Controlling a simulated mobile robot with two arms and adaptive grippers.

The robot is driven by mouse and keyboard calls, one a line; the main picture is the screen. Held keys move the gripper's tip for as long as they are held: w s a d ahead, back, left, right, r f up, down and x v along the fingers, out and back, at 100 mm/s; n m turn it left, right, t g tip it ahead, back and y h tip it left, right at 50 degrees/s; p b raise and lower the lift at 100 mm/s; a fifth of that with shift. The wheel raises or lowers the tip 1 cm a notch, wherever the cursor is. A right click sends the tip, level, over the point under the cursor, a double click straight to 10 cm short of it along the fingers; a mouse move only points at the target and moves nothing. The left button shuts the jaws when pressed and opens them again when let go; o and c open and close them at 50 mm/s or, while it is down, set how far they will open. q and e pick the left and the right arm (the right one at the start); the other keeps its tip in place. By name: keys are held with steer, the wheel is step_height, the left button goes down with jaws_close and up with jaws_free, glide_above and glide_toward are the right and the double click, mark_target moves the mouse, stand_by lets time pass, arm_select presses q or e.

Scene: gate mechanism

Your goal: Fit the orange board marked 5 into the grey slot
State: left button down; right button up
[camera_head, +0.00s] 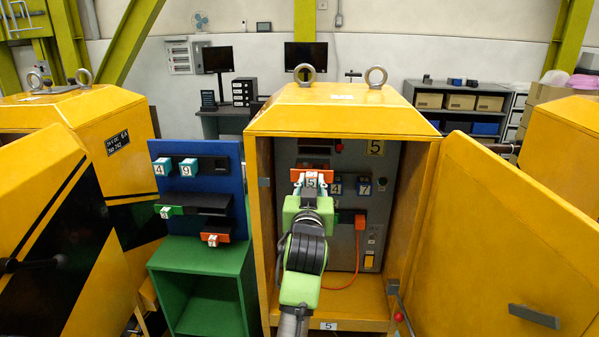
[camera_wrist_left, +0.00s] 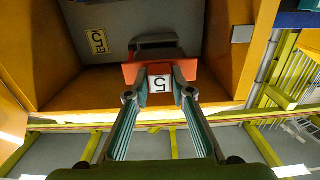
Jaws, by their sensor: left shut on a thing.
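The orange board marked 5 (camera_head: 298,174) is inside the open yellow cabinet, in front of its grey panel (camera_head: 342,158). My left gripper (camera_head: 312,184) is shut on it, with the fingers on either side of its white label. In the left wrist view the orange board (camera_wrist_left: 132,73) lies across the fingertips, and the gripper (camera_wrist_left: 160,86) pinches the label block. A dark grey slot part (camera_wrist_left: 156,46) shows just beyond the board. The board hides most of it, so I cannot tell whether the board has entered. My right gripper is out of view.
Boards marked 4 (camera_head: 336,188) and 7 (camera_head: 364,187) sit right of the held board. An orange plug (camera_head: 360,222) with a cable is below. The cabinet door (camera_head: 500,230) stands open at right. A blue rack (camera_head: 226,182) with several boards stands left.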

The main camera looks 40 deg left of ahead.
mark_target(313, 169)
arm_select(q)
steer(key=shift+w, duration=0.2)
steer(key=shift+d+r, duration=0.1)
steer(key=shift+w+a+r+b, duration=0.25)
steer(key=shift+w+a+b, duration=0.1)
steer(key=shift+w, duration=0.1)
steer(key=shift+x, duration=1.05)
steer(key=shift+w+a+f+b, duration=0.15)
steer(key=shift+w+a+b, duration=0.2)
steer(key=shift+w, duration=0.35)
steer(key=shift+w+a, duration=0.25)
steer(key=shift+w, duration=0.05)
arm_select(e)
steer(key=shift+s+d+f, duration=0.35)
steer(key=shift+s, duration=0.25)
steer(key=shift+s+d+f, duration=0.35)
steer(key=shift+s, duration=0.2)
